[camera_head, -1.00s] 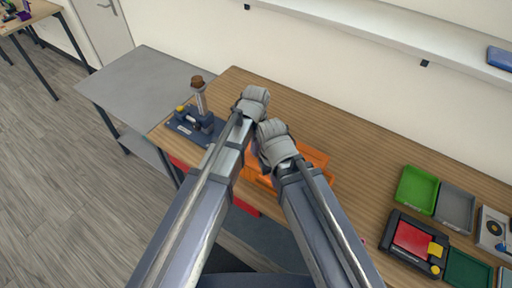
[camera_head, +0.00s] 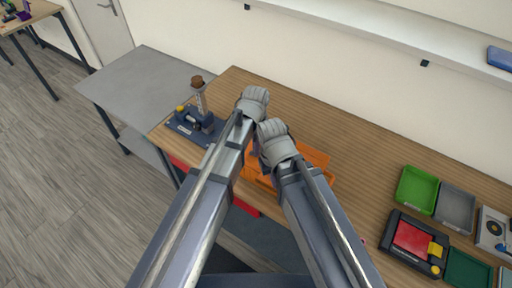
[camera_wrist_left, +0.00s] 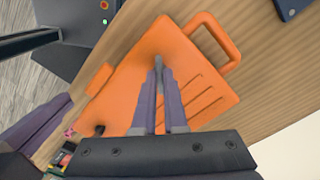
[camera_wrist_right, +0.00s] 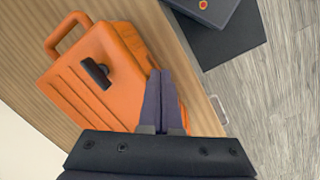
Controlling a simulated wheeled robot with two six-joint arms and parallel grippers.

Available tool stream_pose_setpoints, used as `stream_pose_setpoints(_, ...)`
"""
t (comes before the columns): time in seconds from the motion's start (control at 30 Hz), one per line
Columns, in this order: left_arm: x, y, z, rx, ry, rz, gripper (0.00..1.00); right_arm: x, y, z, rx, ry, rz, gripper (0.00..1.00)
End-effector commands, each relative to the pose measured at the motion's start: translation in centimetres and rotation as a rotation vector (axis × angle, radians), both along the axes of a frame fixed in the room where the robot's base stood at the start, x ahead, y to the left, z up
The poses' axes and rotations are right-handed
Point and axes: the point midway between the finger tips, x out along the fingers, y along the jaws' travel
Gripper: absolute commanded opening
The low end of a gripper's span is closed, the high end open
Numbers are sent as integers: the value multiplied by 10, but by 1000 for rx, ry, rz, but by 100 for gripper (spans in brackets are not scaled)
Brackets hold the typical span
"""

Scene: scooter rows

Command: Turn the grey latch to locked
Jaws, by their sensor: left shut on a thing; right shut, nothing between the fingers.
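An orange case (camera_head: 315,160) lies on the wooden bench, partly hidden behind my arms in the head view. The left wrist view shows its ribbed lid (camera_wrist_left: 195,92) and handle. My left gripper (camera_wrist_left: 159,68) is shut over the lid, on the grey latch (camera_wrist_left: 158,60), most of which its fingers hide. My right gripper (camera_wrist_right: 162,74) is shut and empty beside the case's edge. I cannot read any locked mark.
A blue fixture (camera_head: 195,124) with an upright post stands left of the arms. A green tray (camera_head: 416,190), a grey tray (camera_head: 455,209) and a dark box with a red panel (camera_head: 411,237) are at the right. A wall shelf (camera_head: 400,35) runs behind. Bare bench lies behind the case.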

Motion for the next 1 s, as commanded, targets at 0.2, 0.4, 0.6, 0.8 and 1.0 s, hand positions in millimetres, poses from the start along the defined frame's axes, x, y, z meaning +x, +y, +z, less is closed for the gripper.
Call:
stream_pose_setpoints(0.2, -1, 0, 0, 1, 1, 203, 0, 0, 0, 0, 0, 0, 0, 0)
stream_pose_setpoints(0.4, -1, 0, 0, 0, 1, 382, 0, 0, 0, 0, 0, 0, 0, 0)
stream_pose_setpoints(0.6, -1, 0, 0, 0, 2, 531, 0, 0, 0, 0, 0, 0, 0, 0)
stream_pose_setpoints(0.8, -1, 0, 0, 0, 2, 637, 0, 0, 0, 0, 0, 0, 0, 0)
stream_pose_setpoints(1.0, -1, 0, 0, 0, 2, 699, 0, 0, 0, 0, 0, 0, 0, 0)
